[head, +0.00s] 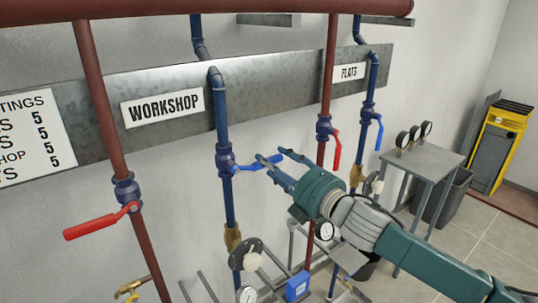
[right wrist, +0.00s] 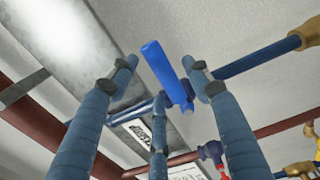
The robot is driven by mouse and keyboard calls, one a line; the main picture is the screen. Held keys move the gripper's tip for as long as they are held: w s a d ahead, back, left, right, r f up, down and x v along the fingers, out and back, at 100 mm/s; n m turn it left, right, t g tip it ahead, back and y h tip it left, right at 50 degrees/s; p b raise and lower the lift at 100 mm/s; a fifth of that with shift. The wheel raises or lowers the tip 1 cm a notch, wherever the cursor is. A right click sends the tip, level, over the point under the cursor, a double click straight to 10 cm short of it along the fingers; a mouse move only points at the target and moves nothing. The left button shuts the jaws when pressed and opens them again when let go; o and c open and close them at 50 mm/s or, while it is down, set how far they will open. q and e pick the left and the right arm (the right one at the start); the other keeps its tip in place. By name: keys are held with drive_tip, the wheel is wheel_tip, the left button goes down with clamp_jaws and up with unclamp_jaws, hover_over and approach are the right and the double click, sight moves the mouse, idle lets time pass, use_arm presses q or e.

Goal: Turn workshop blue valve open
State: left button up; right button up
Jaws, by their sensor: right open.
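The workshop blue valve (head: 225,160) sits on the blue pipe right of the WORKSHOP sign (head: 163,107). Its blue lever handle (head: 246,168) sticks out to the right, across the pipe. My right gripper (head: 276,163) is open, reaching in from the right with its fingers at the handle's outer end. In the right wrist view, the blue handle (right wrist: 156,62) lies between the open fingers of my right gripper (right wrist: 160,66). I cannot tell whether any finger touches it. My left gripper is not in view.
The workshop red valve's handle (head: 100,222) points left. The flats red handle (head: 337,150) and flats blue handle (head: 379,132) hang downward beyond my gripper. A table (head: 425,160) with gauges and a yellow cabinet (head: 500,145) stand at the right.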

drive_tip(key=shift+w+a, duration=0.45)
drive_tip(key=shift+w, duration=0.15)
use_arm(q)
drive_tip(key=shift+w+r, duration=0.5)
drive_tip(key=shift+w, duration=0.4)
use_arm(e)
drive_tip(key=shift+w+a, duration=0.3)
drive_tip(key=shift+w, duration=0.25)
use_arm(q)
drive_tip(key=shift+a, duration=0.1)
use_arm(e)
clamp_jaws()
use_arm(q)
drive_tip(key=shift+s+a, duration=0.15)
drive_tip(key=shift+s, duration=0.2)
use_arm(e)
drive_tip(key=shift+f, duration=0.1)
